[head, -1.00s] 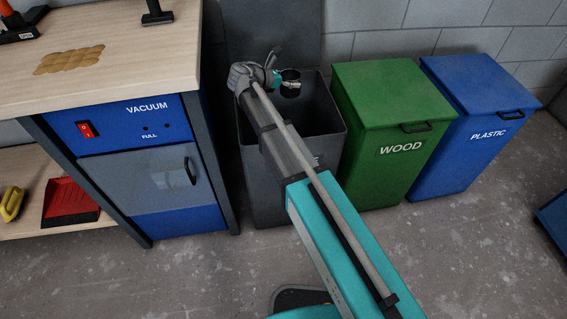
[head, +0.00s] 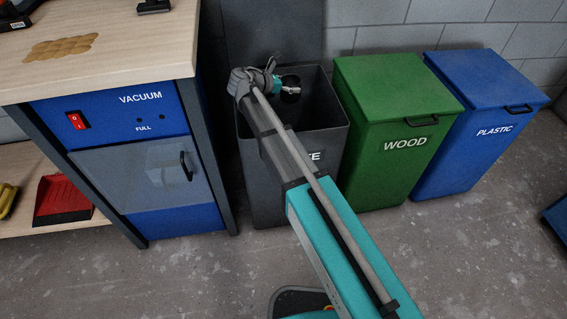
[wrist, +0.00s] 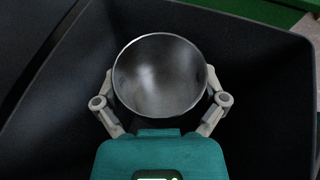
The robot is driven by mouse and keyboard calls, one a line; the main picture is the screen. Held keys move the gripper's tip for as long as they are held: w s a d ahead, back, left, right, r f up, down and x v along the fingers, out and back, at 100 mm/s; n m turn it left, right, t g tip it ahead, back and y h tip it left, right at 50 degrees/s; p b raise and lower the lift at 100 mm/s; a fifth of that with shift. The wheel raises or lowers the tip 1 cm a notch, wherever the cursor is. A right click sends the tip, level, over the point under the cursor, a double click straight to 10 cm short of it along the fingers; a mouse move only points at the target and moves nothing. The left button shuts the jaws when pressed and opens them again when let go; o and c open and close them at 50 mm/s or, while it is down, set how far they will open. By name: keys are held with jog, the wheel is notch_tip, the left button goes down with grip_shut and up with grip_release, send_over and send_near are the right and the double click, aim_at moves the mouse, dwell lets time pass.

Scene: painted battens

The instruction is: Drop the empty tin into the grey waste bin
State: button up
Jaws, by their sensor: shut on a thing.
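The empty tin (wrist: 160,75) is a shiny open metal can, seen from its open end in the wrist view. My gripper (wrist: 160,100) is shut on it, with a finger on each side. In the head view the tin (head: 291,87) is small and dark, beside my gripper (head: 279,87). The grey waste bin (head: 333,148) stands open below, with its lid raised at the back. The tin is over or just within the bin's mouth; its exact height is hard to tell. In the wrist view the bin's dark inside (wrist: 262,110) surrounds the tin. My arm covers part of the bin's front.
A green WOOD bin (head: 400,95) and a blue PLASTIC bin (head: 480,90), both lidded, stand to the right. A workbench (head: 130,60) with a blue vacuum unit (head: 150,185) stands to the left. A red dustpan (head: 62,198) lies on its lower shelf.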

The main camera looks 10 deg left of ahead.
jog(key=shift+d+f+b, duration=0.1)
jog(key=shift+f+b, duration=0.2)
jog(key=shift+f, duration=0.25)
jog(key=o, duration=0.8)
jog(key=shift+r, duration=0.1)
jog(key=s+d+r+p, duration=0.1)
jog(key=d+r+p, duration=0.1)
jog(key=r+p, duration=0.7)
jog(key=s+d+r+m+g+p, duration=0.1)
jog(key=d+r+p, duration=0.1)
jog(key=r+p, duration=0.8)
jog(key=s+d+r+m+g+h+p, duration=0.1)
jog(key=d+r+p, duration=0.2)
jog(key=r+p, duration=0.7)
jog(key=shift+s+r+p, duration=0.25)
jog(key=shift+p, duration=0.1)
dwell(0.4)
